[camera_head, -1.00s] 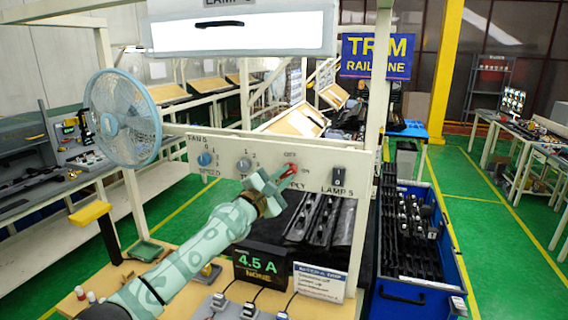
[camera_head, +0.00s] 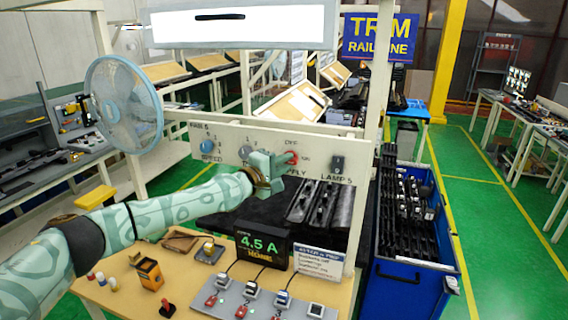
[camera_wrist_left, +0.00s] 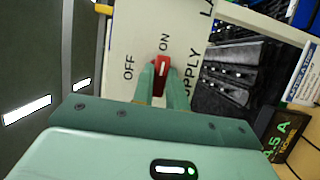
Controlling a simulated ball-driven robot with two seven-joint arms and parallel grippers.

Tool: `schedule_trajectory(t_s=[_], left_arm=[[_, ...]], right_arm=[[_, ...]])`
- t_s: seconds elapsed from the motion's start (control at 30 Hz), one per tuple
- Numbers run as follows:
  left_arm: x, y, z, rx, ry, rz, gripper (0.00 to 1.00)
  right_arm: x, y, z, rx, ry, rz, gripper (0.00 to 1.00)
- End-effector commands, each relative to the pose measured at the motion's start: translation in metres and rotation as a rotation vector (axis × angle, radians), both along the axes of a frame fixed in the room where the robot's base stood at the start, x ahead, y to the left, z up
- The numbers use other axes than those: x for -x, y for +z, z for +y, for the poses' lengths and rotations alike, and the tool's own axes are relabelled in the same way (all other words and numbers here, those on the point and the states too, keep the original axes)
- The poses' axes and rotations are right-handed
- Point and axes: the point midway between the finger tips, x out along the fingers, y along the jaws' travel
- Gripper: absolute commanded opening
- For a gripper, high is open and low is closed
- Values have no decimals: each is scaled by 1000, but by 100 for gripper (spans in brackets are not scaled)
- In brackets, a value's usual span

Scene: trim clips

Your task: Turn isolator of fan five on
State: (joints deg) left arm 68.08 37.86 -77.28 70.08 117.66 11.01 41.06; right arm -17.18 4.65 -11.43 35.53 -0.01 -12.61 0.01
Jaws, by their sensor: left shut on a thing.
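The red isolator handle (camera_head: 292,158) is on the white fan panel (camera_head: 225,140), between the OFF and ON marks above the SUPPLY label. My left gripper (camera_head: 283,161) reaches it from the left and is shut on it. In the left wrist view, the two green fingers (camera_wrist_left: 162,88) flank the red handle (camera_wrist_left: 162,68). Its white line points roughly at ON, with OFF to the left. The fingers hide part of the handle. My right gripper is not in view.
A pale blue fan (camera_head: 125,104) stands left of the panel. The panel also has a blue speed knob (camera_head: 207,145), a grey knob (camera_head: 245,152) and a lamp switch (camera_head: 337,165). Below, a display (camera_head: 262,247) reads 4.5 A beside a white sign (camera_head: 319,263).

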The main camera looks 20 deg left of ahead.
Motion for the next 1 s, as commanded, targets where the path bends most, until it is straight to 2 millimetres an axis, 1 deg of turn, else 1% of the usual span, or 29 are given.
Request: schedule_trajectory(t_s=[0.4,0.43,0.47,0.5,0.83,0.93,1.0], left_arm=[[1,-2,-1,-12,-3,1,0],[1,-2,-1,-12,-3,1,17],[1,-2,-1,-12,-3,1,26],[1,-2,-1,-12,-3,1,36],[2,0,0,-9,-2,-1,36],[9,0,4,-11,-3,-4,36],[19,0,8,-11,-4,-3,36]], right_arm=[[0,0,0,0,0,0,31],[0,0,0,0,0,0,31],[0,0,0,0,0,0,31],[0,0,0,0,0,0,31],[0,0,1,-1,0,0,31],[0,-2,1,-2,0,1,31],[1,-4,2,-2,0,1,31]])
